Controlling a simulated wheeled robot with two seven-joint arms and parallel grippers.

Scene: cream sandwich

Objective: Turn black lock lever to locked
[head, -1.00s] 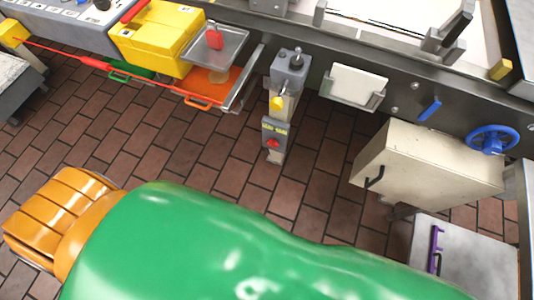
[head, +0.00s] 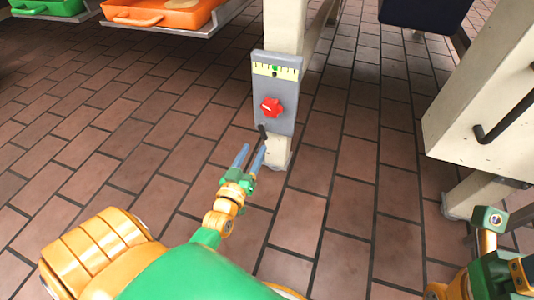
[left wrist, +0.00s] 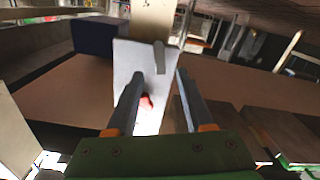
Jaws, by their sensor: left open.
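The black lock lever (head: 262,131) is a small dark stub at the lower edge of a grey panel (head: 286,88) on a cream post. The panel carries a red knob (head: 271,107) and a yellow-green scale above it. My left gripper (head: 253,152) is open, its two blue-grey fingers pointing up at the panel's lower end, just below the lever. In the left wrist view the panel (left wrist: 128,60) looks white from glare. A grey lever (left wrist: 159,57) shows between and beyond the open fingers (left wrist: 158,82), apart from them.
A cream cabinet (head: 480,95) with a black handle (head: 507,117) stands at the right. Orange (head: 155,13) and green (head: 47,6) cases rest on a shelf at upper left. My right arm shows at lower right. Open brick floor (head: 340,225) surrounds the post.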

